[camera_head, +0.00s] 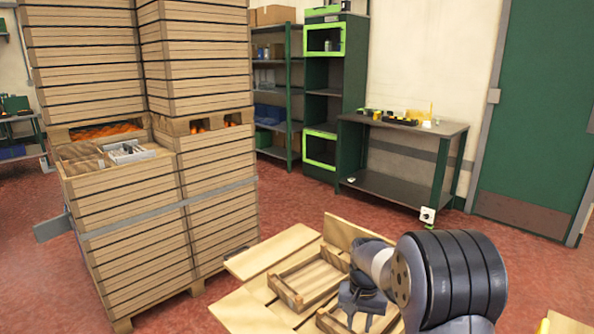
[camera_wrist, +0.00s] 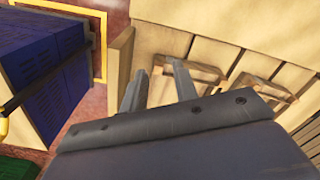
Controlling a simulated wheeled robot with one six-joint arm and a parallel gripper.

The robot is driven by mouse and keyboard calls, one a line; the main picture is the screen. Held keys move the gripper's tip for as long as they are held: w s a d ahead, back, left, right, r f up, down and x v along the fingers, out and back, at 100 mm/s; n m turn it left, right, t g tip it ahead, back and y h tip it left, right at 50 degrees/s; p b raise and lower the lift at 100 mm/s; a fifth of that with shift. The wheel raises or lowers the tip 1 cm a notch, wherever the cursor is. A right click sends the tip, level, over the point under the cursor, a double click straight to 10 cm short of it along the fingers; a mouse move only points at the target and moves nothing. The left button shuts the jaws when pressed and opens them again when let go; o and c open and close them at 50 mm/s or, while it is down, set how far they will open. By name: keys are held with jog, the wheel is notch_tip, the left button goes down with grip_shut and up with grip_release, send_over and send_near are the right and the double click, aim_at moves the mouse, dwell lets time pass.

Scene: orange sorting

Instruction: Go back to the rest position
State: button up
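My gripper (camera_head: 360,316) is in the lower right of the head view, pointing down over a light wooden table (camera_head: 240,312). In the wrist view its two fingers (camera_wrist: 157,72) stand apart with nothing between them, so it is open and empty. One small wooden crate (camera_head: 290,294) lies on the table to the left of my gripper. A second crate (camera_head: 328,322) is partly hidden by the gripper and cut off by the picture's edge. Parts of crates (camera_wrist: 205,72) also show beyond the fingers in the wrist view. No orange shows in either crate.
Tall stacks of wooden crates (camera_head: 150,230) stand to the left; orange fruit shows through gaps. A dark workbench (camera_head: 400,190) and green-black shelving (camera_head: 325,110) stand at the back. Blue crates (camera_wrist: 45,70) are at the left in the wrist view. Red floor (camera_head: 330,205) is clear between.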

jog(key=shift+s+f+n, duration=0.15)
jog(key=shift+s+n, duration=0.45)
jog(key=shift+s, duration=0.45)
jog(key=shift+s+f+n, duration=0.1)
jog(key=shift+s+n, duration=0.5)
jog(key=shift+s, duration=0.4)
